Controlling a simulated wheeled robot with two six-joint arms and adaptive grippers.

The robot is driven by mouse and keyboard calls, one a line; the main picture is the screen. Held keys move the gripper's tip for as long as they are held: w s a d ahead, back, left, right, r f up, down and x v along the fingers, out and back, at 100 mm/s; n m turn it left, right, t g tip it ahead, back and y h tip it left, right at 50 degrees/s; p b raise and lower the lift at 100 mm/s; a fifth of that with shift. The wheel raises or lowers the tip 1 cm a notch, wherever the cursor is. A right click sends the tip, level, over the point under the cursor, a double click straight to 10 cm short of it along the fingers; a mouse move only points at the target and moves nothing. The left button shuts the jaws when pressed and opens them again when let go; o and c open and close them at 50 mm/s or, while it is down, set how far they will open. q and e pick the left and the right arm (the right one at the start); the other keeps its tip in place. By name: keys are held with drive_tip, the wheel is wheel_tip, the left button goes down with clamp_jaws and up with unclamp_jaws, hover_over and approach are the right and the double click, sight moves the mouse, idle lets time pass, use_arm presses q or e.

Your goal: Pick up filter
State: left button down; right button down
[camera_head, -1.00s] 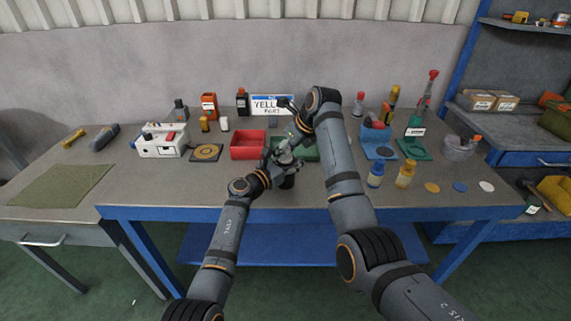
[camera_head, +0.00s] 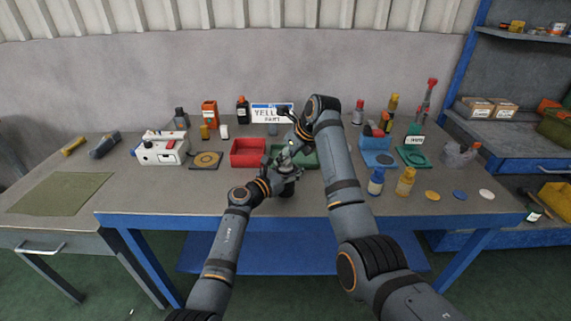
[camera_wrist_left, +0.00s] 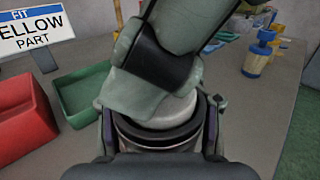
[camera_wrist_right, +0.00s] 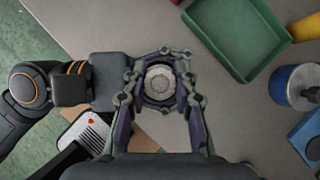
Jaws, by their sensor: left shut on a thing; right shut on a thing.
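A dark cylinder (camera_wrist_left: 152,140) stands upright at the table's front, with a pale round filter (camera_wrist_left: 165,110) at its mouth. My left gripper (camera_wrist_left: 158,125) is shut around the cylinder's side. My right gripper (camera_wrist_right: 158,95) comes from above and is shut on the filter, whose ridged grey-white top shows in the right wrist view (camera_wrist_right: 159,82). Both grippers are close together in the head view, my left one (camera_head: 277,178) low and my right one (camera_head: 290,155) above it. The fingers hide much of the filter, so I cannot tell how deep it sits in the cylinder.
A red bin (camera_head: 248,153) and a green bin (camera_head: 308,158) stand behind the grippers, before a "yellow part" sign (camera_head: 272,112). A blue bottle (camera_head: 376,182) and a yellow bottle (camera_head: 405,182) stand to the right.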

wheel_tip(320, 180, up, 10)
drive_tip(key=shift+f, duration=0.1)
use_arm(q)
drive_tip(key=shift+c, duration=2)
unclamp_jaws()
